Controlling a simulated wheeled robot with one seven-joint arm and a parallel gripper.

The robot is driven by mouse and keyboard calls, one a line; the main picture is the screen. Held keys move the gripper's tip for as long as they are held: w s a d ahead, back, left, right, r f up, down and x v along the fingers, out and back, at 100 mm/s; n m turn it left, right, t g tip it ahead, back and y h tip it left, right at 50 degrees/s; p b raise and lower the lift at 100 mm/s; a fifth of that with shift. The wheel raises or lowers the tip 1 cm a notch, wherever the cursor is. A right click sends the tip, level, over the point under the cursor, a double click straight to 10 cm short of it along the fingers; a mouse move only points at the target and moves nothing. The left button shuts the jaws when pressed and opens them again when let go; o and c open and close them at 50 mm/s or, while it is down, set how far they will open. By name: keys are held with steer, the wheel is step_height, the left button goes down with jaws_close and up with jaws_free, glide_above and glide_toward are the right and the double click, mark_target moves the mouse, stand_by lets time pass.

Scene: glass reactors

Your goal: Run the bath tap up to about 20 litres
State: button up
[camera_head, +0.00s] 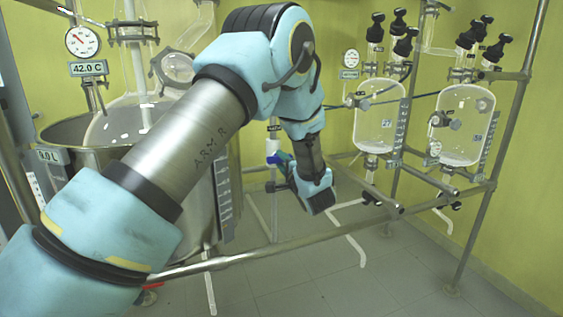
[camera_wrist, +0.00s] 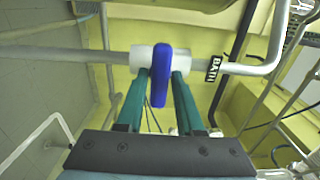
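The bath tap (camera_wrist: 145,57) has a white body on a horizontal metal pipe, with a black BATH label (camera_wrist: 212,69) to its right. Its blue handle (camera_wrist: 162,75) stands between the two teal fingers of my gripper (camera_wrist: 161,80), with narrow gaps showing beside it, so the gripper looks open around the handle. In the head view the blue and white tap (camera_head: 272,155) shows small beside my gripper (camera_head: 283,164). The large metal bath (camera_head: 75,130) is partly hidden by my arm. A volume readout (camera_head: 48,155) on it seems to read 0.0 L.
A dial and a 42.0 C display (camera_head: 88,68) are above the bath. Two glass vessels (camera_head: 377,118) with black-topped fittings hang on a metal frame at right. A frame rail (camera_head: 330,231) crosses below my gripper. The tiled floor (camera_head: 400,270) at front right is clear.

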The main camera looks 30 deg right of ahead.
jaws_close()
steer(key=shift+n, duration=0.3)
steer(key=n+b, duration=0.3)
steer(key=n, duration=0.1)
steer(key=shift+f+b, duration=0.2)
steer(key=shift+b, duration=0.1)
steer(key=n+b, duration=0.3)
steer(key=n, duration=0.1)
steer(key=shift+r+n+b, duration=0.15)
steer(key=shift+n+b, duration=0.55)
steer(key=shift+n, duration=0.6)
steer(key=shift+r, duration=0.1)
steer(key=shift+o, duration=2.4)
jaws_free()
